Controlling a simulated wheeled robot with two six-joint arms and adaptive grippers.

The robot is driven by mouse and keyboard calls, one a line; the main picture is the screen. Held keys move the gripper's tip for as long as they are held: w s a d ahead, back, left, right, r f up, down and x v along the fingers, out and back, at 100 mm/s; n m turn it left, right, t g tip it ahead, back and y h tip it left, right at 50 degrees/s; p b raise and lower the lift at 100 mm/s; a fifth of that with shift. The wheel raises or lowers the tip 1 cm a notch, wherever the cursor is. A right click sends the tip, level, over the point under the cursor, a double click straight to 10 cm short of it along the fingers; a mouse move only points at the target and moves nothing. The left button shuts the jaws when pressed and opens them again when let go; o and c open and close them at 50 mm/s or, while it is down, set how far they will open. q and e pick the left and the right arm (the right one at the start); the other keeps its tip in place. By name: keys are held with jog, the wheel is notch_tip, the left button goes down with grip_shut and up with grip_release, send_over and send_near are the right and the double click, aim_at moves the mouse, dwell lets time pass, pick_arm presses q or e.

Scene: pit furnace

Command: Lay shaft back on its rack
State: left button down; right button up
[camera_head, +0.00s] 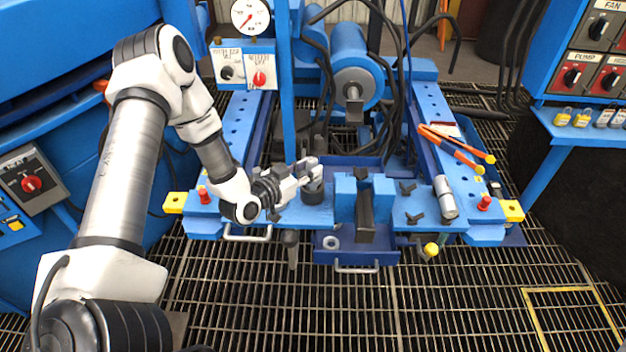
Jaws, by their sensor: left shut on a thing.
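My left gripper (307,172) reaches in from the left over the blue bench (283,212). Its fingers are closed around the upper part of a short dark cylindrical piece (314,192), which looks like the shaft; the fingers partly hide it. The piece is upright, at the left of a blue block (345,190) with a dark bar (364,212) in front. I cannot tell whether its lower end touches the bench. No rack is clearly recognisable; the blue block may be part of it. My right gripper is not in view.
Orange-handled pliers (455,145) and a grey cylinder (446,198) lie on the bench's right side. Black clamps (414,218) and red knobs (484,203) stick up. A blue post (285,80) stands behind my gripper. Open floor grating (420,310) lies in front.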

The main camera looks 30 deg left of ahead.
pick_arm(q)
jog(key=shift+r+p, duration=2.15)
jog(key=shift+r, duration=0.6)
jog(key=shift+f, duration=0.1)
